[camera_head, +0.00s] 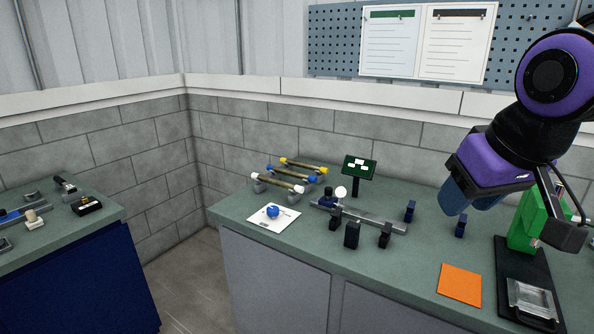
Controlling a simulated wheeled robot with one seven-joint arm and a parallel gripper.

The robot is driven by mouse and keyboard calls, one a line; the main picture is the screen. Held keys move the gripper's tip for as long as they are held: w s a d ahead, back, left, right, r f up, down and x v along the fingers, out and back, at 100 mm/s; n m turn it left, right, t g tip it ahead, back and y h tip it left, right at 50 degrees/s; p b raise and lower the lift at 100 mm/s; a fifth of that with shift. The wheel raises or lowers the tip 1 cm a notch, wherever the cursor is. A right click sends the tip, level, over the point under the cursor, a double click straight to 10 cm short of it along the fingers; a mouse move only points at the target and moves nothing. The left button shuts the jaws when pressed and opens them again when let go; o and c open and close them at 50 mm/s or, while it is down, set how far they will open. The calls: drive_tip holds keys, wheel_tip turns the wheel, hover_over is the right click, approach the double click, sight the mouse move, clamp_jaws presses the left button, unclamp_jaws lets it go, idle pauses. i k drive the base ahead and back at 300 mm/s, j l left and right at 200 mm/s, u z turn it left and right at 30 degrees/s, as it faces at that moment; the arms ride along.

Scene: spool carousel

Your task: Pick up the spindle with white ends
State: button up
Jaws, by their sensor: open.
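The spindle with white ends (277,182) lies on a rack at the left of the bench, nearest the front of three parallel spindles. Its shaft is tan and dark, with a white knob at each end. Behind it lie a spindle with blue ends (290,174) and a spindle with yellow ends (303,165). My gripper (470,204) is raised over the right part of the bench, pointing down, far to the right of the spindles. It is open, and I see nothing held in it.
A white card with a blue ball (273,211) lies in front of the spindles. A grey rail (370,220) with dark blocks around it and a small green screen (359,167) stand to their right. An orange square (459,284) and a green device (527,220) are farther right.

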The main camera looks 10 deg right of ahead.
sight(277, 183)
drive_tip(key=i+j+z, duration=0.25)
drive_tip(key=i+j, duration=0.25)
drive_tip(key=i+j+z, duration=0.15)
drive_tip(key=j, duration=0.3)
drive_tip(key=i+j+z, duration=0.1)
drive_tip(key=i+j, duration=0.15)
drive_tip(key=i+j+z, duration=0.15)
drive_tip(key=j, duration=0.3)
drive_tip(key=i+j+z, duration=0.1)
drive_tip(key=j, duration=0.3)
drive_tip(key=i+j+z, duration=0.15)
drive_tip(key=j, duration=0.25)
drive_tip(key=i, duration=0.1)
